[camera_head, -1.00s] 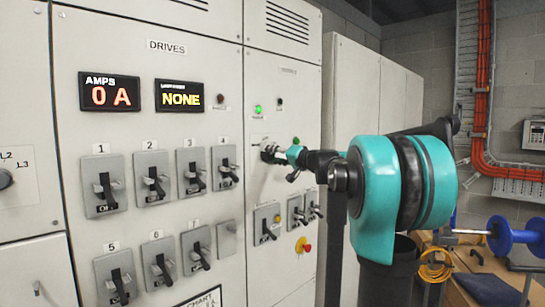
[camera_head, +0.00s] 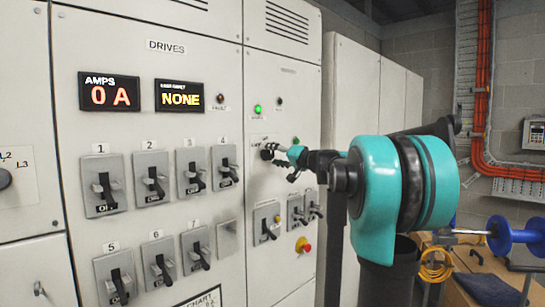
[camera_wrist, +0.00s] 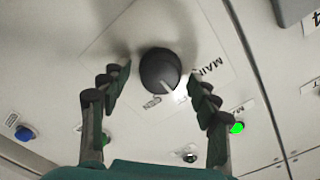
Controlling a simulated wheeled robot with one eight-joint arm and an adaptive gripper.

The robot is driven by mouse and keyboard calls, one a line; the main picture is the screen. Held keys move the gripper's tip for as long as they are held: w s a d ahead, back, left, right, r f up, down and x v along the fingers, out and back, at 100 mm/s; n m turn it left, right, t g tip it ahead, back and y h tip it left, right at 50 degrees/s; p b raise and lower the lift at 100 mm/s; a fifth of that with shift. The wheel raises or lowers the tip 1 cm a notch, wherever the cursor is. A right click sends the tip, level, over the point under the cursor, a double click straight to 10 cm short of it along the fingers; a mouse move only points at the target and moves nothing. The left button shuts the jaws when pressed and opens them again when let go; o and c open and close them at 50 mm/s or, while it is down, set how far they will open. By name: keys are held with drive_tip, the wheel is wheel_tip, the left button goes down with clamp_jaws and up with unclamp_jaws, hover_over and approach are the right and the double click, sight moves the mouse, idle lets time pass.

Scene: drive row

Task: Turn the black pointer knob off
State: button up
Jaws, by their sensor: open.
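The black pointer knob (camera_wrist: 160,68) is round with a pale pointer line. It sits on a square plate marked MAIN on the white panel in the wrist view. Its line points to the lower right, between small lettering and a bright patch. My gripper (camera_wrist: 158,74) is open, with one finger on each side of the knob and visible gaps between. In the head view my gripper (camera_head: 276,155) is close to the panel, and its fingers largely hide the knob. Whether a fingertip touches the plate cannot be told.
A green lamp (camera_head: 258,109) is lit above. Black switches (camera_head: 267,223) and a red-yellow button (camera_head: 303,245) are below. Numbered drive switches (camera_head: 104,186) fill the panel to the left. The amps display (camera_head: 110,92) reads 0 A.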

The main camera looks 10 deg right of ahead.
drive_tip(key=v, duration=1.1)
drive_tip(key=shift+s+d, duration=0.15)
drive_tip(key=shift+s, duration=0.1)
drive_tip(key=s+a+f+n+g+h, duration=0.1)
drive_tip(key=s+a+f+g, duration=0.2)
drive_tip(key=f, duration=0.6)
drive_tip(key=s+a+f+g+h, duration=0.1)
drive_tip(key=s+a+f, duration=0.3)
drive_tip(key=f, duration=0.5)
drive_tip(key=s+a+f+n+g+h, duration=0.1)
drive_tip(key=s+a+f+g, duration=0.15)
drive_tip(key=s+f, duration=0.45)
drive_tip(key=s+d+f+g+h, duration=0.2)
drive_tip(key=s+d+f+h, duration=0.1)
drive_tip(key=s+f, duration=0.6)
drive_tip(key=s+d+f+g+h, duration=0.2)
drive_tip(key=s+f, duration=0.6)
drive_tip(key=f, duration=0.8)
drive_tip(key=d+h, duration=0.1)
drive_tip(key=h, duration=0.1)
drive_tip(key=shift+s+n+h, duration=0.3)
drive_tip(key=shift+s+n, duration=0.1)
